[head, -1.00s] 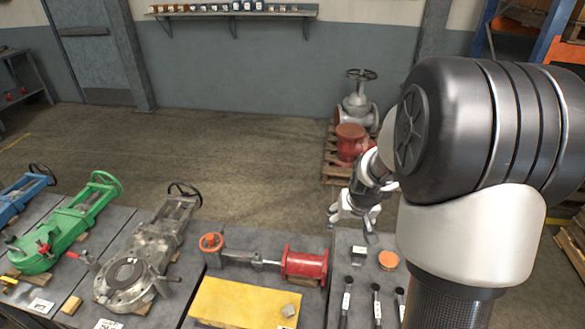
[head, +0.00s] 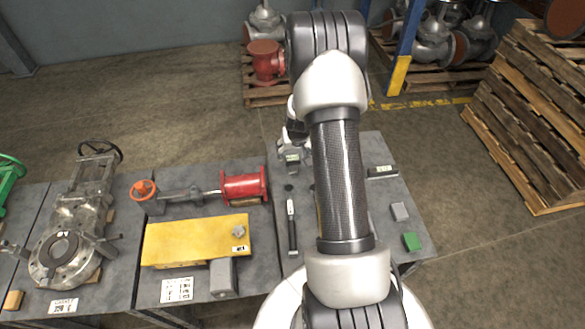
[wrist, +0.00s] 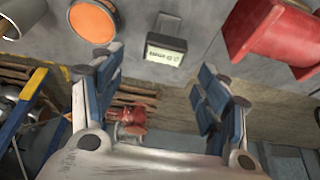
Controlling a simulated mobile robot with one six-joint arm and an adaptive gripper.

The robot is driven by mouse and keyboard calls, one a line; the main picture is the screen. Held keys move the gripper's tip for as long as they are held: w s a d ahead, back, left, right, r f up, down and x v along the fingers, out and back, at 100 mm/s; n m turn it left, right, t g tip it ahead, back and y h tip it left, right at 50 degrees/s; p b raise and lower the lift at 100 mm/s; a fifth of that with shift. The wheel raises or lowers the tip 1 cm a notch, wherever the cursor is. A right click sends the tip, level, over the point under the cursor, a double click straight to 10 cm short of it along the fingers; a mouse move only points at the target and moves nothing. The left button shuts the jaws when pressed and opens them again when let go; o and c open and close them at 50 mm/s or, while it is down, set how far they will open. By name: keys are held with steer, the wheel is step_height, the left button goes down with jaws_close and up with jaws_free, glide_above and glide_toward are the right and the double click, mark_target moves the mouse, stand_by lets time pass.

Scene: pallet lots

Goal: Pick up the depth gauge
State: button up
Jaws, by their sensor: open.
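I cannot be sure which object is the depth gauge. A small dark block with a pale, marked display face (wrist: 166,47) lies on the grey table in the wrist view, just past the fingertips and roughly centred between them. My gripper (wrist: 160,82) is open, with a blue-grey finger on each side and nothing between them. In the head view my gripper (head: 291,150) hangs over the back of the right table, partly hidden by my arm. A dark bar with a pale greenish label (head: 382,171) lies to the right of my arm.
An orange disc (wrist: 93,20) and a red flanged part (wrist: 262,32) flank the block. In the head view lie a labelled black tool (head: 291,226), a green block (head: 412,242), a grey block (head: 400,211) and a yellow plate (head: 190,240). Stacked pallets (head: 535,110) stand at right.

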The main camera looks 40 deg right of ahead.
mark_target(293, 158)
steer(key=shift+a+b+x, duration=0.15)
steer(key=shift+b+x, duration=0.45)
steer(key=shift+x, duration=1)
steer(key=shift+a+b+x, duration=0.2)
steer(key=shift+b+x, duration=0.35)
steer(key=shift+x, duration=1)
steer(key=shift+s, duration=0.2)
steer(key=c, duration=1.5)
